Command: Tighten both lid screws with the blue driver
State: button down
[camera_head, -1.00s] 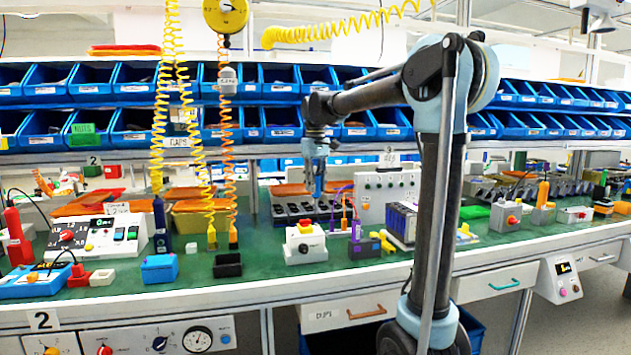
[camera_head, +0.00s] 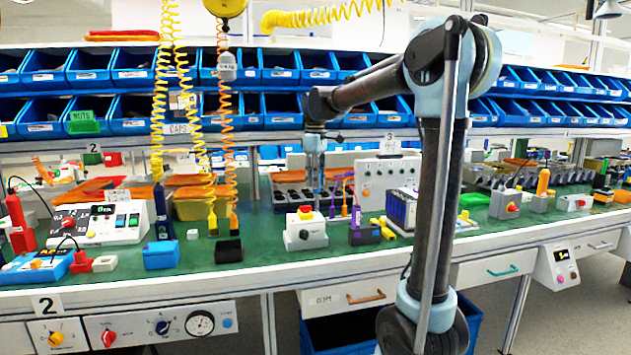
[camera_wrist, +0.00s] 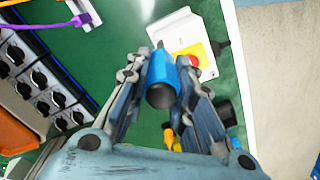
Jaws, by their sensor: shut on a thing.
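The blue driver (camera_wrist: 162,85) is held between the two fingers of my gripper (camera_wrist: 162,68). Its dark round butt end faces the wrist camera, and its tip is mostly hidden behind the handle. In the head view my gripper (camera_head: 314,165) hangs over the bench behind the white switch box (camera_head: 305,231), small and hard to make out. The wrist view shows a white box with a red button on a yellow plate (camera_wrist: 190,50), just beyond the driver. I cannot make out the lid or its two screws in either view.
A row of dark rotary switches (camera_wrist: 42,80) lies at the left of the wrist view. A light grey panel (camera_head: 385,178) stands at the back. Coiled yellow cords (camera_head: 168,90) hang left of my arm.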

jog(key=n, duration=0.6)
jog(key=shift+s+n, duration=0.15)
jog(key=shift+n, duration=0.15)
jog(key=n, duration=0.6)
jog(key=shift+s, duration=0.1)
jog(key=n, duration=0.6)
jog(key=shift+s+d+n, duration=0.1)
jog(key=shift+d+n, duration=0.05)
jog(key=shift+n, duration=0.25)
jog(key=n, duration=0.6)
jog(key=shift+d, duration=0.15)
jog(key=shift+f, duration=0.3)
dwell(0.4)
jog(key=m, duration=0.6)
jog(key=shift+a+m, duration=0.2)
jog(key=shift+m, duration=0.6)
